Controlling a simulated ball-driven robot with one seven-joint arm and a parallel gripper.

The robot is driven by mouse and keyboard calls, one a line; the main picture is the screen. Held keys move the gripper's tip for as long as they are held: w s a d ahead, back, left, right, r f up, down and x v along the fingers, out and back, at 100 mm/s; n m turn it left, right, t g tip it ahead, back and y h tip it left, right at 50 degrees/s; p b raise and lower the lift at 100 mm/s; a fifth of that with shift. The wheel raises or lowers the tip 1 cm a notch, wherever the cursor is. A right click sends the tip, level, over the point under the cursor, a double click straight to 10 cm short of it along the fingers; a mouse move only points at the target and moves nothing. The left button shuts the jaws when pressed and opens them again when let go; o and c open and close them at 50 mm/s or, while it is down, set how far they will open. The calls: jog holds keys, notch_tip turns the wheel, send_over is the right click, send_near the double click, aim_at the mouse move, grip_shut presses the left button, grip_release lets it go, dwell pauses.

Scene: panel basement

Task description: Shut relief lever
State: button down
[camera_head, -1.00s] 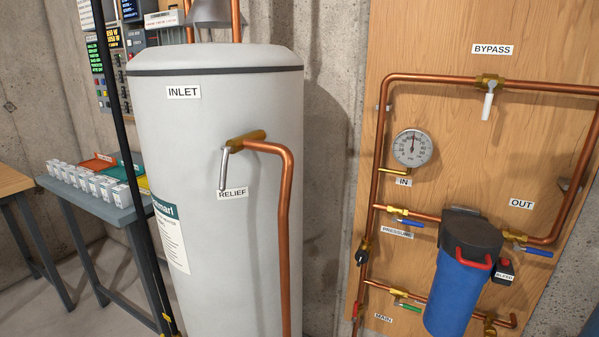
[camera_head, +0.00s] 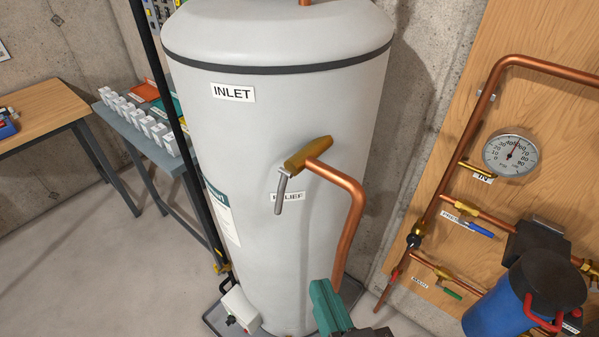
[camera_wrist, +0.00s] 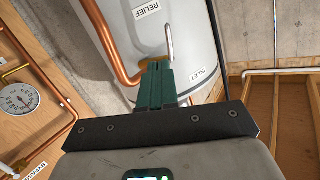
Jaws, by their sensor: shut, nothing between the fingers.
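The relief lever (camera_head: 281,193) is a thin silver handle. It hangs down from the brass relief valve (camera_head: 308,152) on the front of the white tank (camera_head: 215,135). It covers part of the RELIEF label (camera_head: 292,196). My gripper (camera_head: 322,290) has green fingers and shows below and to the right of the lever, apart from it in the head view. In the wrist view, my shut, empty fingers (camera_wrist: 156,70) overlap part of the brass valve, with the silver lever (camera_wrist: 168,40) just beyond their tips. I cannot tell whether they touch.
A copper pipe (camera_head: 352,200) curves from the valve down the tank's right side, close to my gripper. A wooden panel (camera_head: 445,150) with a gauge (camera_head: 510,155) and blue filter (camera_head: 505,300) stands right. A grey bench (camera_head: 140,135) with small boxes stands left. A black post runs by the tank.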

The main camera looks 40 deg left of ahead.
jog(key=a+r, duration=0.1)
jog(key=b, duration=0.5)
send_near(280, 204)
jog(key=shift+y, duration=0.3)
jog(key=x, duration=0.5)
jog(key=shift+w+a+f, duration=0.1)
jog(key=shift+w+a, duration=0.05)
jog(key=shift+w, duration=0.15)
jog(key=shift+w+a+f, duration=0.2)
jog(key=shift+w+a, duration=0.15)
jog(key=shift+a, duration=0.1)
